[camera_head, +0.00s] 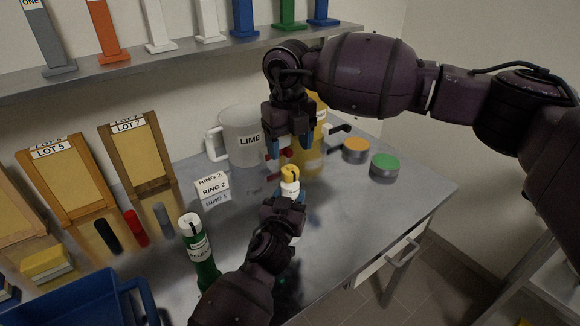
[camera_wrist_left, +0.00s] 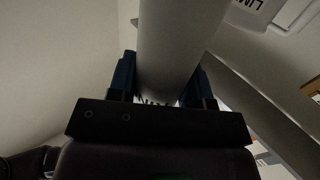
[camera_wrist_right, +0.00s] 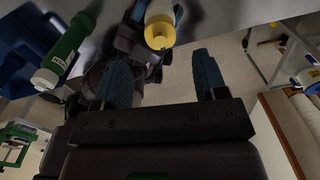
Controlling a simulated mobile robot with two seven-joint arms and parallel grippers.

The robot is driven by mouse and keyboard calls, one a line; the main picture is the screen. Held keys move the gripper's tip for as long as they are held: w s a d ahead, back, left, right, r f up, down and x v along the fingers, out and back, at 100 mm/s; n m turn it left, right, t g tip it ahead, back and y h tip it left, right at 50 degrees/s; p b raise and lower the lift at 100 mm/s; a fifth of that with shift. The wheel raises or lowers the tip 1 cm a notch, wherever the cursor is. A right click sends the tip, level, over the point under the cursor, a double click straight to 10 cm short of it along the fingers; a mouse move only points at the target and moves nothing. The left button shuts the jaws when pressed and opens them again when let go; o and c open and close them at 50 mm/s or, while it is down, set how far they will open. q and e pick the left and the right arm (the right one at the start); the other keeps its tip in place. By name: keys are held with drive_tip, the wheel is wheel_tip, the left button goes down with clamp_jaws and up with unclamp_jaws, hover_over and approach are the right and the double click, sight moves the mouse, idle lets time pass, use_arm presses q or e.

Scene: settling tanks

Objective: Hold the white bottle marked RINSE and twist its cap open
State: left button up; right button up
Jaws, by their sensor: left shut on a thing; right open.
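The white bottle (camera_head: 290,188) with a yellow cap (camera_head: 290,173) stands upright in my left gripper (camera_head: 287,202). In the left wrist view, its white body (camera_wrist_left: 178,45) is between the two blue fingers. Its label is mostly hidden there and I cannot read it. My right gripper (camera_head: 290,149) is open, above the cap and apart from it, fingers pointing down. In the right wrist view, the yellow cap (camera_wrist_right: 160,36) shows beyond the open fingers, towards the upper edge, with nothing between the fingertips.
A green bottle with a white cap (camera_head: 199,248) stands to the left. A blue crate (camera_head: 85,303) is front left.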

sight(290, 166)
drive_tip(key=shift+f, duration=3.1)
drive_tip(key=shift+c, duration=0.5)
drive_tip(key=c, duration=0.8)
drive_tip(key=shift+c, duration=0.2)
